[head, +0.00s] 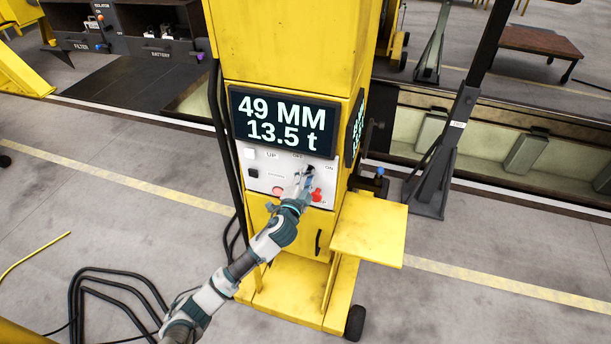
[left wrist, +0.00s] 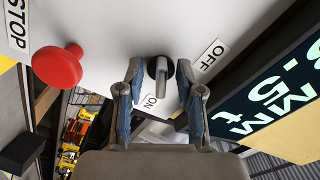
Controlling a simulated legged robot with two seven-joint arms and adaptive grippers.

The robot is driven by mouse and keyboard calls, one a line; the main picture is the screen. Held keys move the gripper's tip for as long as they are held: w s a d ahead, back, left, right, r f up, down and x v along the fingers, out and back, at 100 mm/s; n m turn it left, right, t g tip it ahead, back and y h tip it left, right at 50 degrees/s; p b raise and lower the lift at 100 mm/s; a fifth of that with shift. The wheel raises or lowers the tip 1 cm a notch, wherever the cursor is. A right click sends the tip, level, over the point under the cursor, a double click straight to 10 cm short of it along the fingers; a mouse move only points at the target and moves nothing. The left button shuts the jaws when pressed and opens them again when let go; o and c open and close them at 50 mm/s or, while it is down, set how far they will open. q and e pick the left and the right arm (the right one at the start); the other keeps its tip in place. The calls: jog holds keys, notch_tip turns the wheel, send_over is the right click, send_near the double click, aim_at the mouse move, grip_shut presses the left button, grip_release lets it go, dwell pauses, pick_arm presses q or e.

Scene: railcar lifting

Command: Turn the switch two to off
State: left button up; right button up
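The switch (left wrist: 161,72) is a grey lever on a dark round base on the white panel, seen in the left wrist view. The OFF label (left wrist: 207,57) is to its right, and the ON label (left wrist: 150,104) is just below it; the lever's tip points roughly toward ON. My left gripper (left wrist: 159,69) is open, with one blue-grey finger on each side of the lever and gaps visible between. In the head view my left gripper (head: 308,174) is at the panel and hides most of the switch. My right gripper is in neither view.
A red STOP button (left wrist: 57,66) sticks out beside the switch. The display (head: 284,122) above the panel reads 49 MM and 13.5 t. A yellow shelf (head: 368,229) juts from the column's right side. Black cables (head: 110,290) lie on the floor at left.

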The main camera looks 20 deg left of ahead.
pick_arm(q)
jog(key=shift+d, duration=0.1)
grip_shut()
